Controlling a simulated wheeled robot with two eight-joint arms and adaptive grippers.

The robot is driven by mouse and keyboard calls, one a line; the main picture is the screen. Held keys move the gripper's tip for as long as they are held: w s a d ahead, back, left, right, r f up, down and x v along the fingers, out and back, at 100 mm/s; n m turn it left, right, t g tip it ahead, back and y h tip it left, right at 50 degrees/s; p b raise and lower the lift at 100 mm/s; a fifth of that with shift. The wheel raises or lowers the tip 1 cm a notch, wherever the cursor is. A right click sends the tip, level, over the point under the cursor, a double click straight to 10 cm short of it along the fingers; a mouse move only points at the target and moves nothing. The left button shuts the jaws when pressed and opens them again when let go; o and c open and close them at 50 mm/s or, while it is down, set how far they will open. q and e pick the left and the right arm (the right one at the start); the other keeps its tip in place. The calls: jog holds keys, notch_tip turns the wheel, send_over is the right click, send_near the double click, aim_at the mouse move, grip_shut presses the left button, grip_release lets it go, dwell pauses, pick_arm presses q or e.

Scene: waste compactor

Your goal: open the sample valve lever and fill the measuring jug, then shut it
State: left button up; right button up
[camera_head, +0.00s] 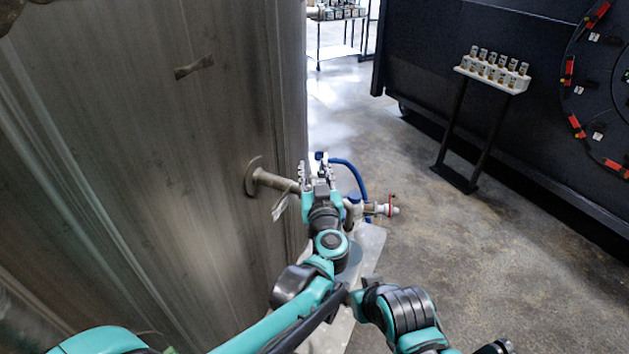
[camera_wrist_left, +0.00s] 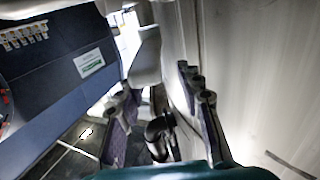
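My left gripper (camera_head: 318,170) is at the pipe stub (camera_head: 275,181) on the metal tank wall, its two fingers spread and pointing away from me. In the left wrist view the left gripper (camera_wrist_left: 158,92) is also open, with a gap between the fingers and a dark curved pipe (camera_wrist_left: 160,130) behind it. A blue curved hose or handle (camera_head: 352,172) arches just right of the fingers. A valve fitting with a red part (camera_head: 390,207) sticks out to the right, beyond the wrist. I cannot clearly make out the sample lever or the measuring jug; my arm covers much of this area.
The large metal tank wall (camera_head: 150,130) stands close on the left. A pale platform (camera_head: 371,243) is below the pipework, partly hidden by my arm. A stand with small vials (camera_head: 492,72) is by the dark machine (camera_head: 530,60). The floor between is clear.

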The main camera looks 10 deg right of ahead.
pick_arm(q)
notch_tip(320, 180, up, 6)
jog(key=shift+r, duration=0.1)
jog(key=shift+a, duration=0.1)
jog(key=s+a+r+m+h, duration=0.3)
jog(key=s+a+r+h, duration=0.15)
jog(key=a, duration=0.25)
jog(key=s+a+f+n+g+y, duration=0.4)
jog(key=s+a+f+g, duration=0.7)
jog(key=s+a+f, duration=1.1)
notch_tip(320, 180, down, 3)
jog(key=a+y, duration=0.2)
jog(key=shift+a, duration=0.3)
jog(key=shift+w, duration=0.1)
dwell(3.8)
